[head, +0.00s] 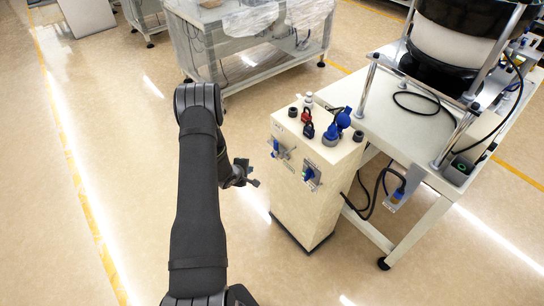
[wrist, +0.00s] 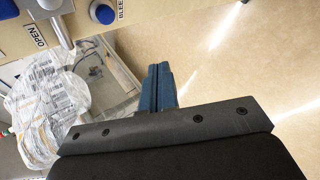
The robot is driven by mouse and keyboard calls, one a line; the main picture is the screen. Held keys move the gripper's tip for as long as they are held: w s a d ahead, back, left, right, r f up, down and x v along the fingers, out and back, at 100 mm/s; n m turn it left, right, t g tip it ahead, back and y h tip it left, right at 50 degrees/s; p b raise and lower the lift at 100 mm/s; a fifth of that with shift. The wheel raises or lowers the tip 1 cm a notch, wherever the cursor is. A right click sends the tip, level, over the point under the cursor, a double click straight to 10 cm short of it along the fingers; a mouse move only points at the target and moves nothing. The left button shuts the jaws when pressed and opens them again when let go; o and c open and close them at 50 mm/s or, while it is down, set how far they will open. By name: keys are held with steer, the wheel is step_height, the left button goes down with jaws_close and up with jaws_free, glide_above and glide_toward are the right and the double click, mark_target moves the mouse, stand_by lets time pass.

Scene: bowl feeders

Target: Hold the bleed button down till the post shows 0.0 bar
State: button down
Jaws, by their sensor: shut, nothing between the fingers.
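The beige cabinet post (head: 300,205) stands right of my arm in the head view. Its face has a metal lever (head: 285,152) and a blue rotary handle (head: 311,176). In the wrist view the blue bleed button (wrist: 103,13) sits on the beige panel at the top edge, beside a partly cut-off "BLEE" label. My gripper (head: 254,183) is left of the cabinet, apart from it. In the wrist view its blue fingers (wrist: 160,83) are together and empty, below and right of the button. No pressure reading is legible.
A plastic-wrapped bench (head: 250,65) stands behind. Floor left of my arm is clear.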

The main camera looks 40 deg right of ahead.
steer(key=shift+d, duration=0.15)
steer(key=d, duration=0.8)
steer(key=shift+d, duration=0.25)
steer(key=shift+d, duration=0.1)
stand_by(1.7)
steer(key=shift+d, duration=0.35)
steer(key=shift+d, duration=0.5)
stand_by(4.2)
